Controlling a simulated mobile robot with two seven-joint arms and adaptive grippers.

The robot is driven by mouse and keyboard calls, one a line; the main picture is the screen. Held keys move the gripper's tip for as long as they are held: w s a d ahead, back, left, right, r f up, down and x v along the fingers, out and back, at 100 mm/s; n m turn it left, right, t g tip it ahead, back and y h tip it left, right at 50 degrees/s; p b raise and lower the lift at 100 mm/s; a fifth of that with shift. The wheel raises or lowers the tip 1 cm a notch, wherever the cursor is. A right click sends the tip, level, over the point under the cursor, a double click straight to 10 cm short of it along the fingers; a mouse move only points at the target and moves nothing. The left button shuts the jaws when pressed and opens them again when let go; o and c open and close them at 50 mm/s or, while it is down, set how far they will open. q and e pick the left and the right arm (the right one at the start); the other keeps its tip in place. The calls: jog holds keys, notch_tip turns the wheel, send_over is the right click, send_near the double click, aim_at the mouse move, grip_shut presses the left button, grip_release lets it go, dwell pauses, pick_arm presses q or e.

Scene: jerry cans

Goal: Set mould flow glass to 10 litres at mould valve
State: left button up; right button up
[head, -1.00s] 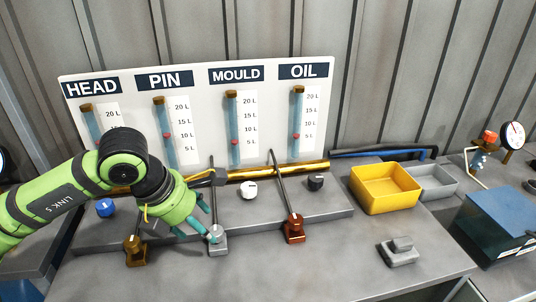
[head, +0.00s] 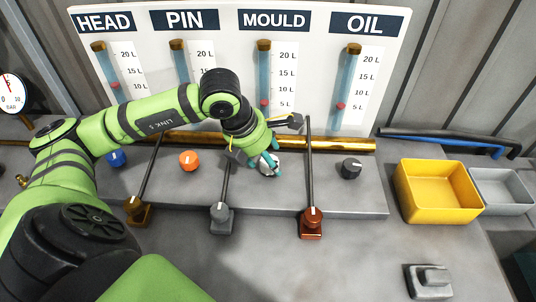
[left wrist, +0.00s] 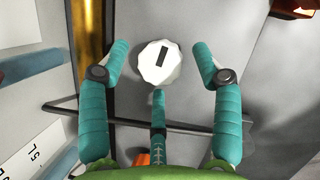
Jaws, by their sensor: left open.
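The mould flow glass (head: 263,75) stands on the white board under the MOULD label. Its red float (head: 264,102) sits at about the 5 L mark. Below the board, the white knob (head: 268,170) is partly covered by my left gripper (head: 268,158). In the left wrist view, the white knob (left wrist: 154,72) has a dark pointer bar and lies between the spread teal fingers of my left gripper (left wrist: 160,62). The gripper is open, with visible gaps between fingers and knob. I cannot tell how far above the knob the fingertips are. My right gripper is out of view.
Blue (head: 116,158), orange (head: 190,160) and black (head: 350,168) knobs share the grey ledge. Rods rise from brass (head: 138,210), grey (head: 221,217) and red-brown (head: 311,222) fittings near the gripper. A brass pipe (head: 345,144) runs behind. A yellow bin (head: 437,195) stands right.

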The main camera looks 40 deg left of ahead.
pick_arm(q)
jog(key=shift+w+d+f, duration=0.1)
jog(key=shift+w+f, duration=0.05)
jog(key=shift+f, duration=0.25)
jog(key=c, duration=1.1)
jog(key=shift+f+b, duration=0.1)
jog(key=shift+b, duration=0.3)
jog(key=shift+w+f+m+h+b, duration=0.1)
jog(key=shift+m+h+b, duration=0.3)
jog(key=shift+m+b, duration=0.7)
jog(key=shift+r+m+g+h+b, duration=0.25)
jog(key=shift+m+g+h+b, duration=0.2)
jog(key=shift+m, duration=0.75)
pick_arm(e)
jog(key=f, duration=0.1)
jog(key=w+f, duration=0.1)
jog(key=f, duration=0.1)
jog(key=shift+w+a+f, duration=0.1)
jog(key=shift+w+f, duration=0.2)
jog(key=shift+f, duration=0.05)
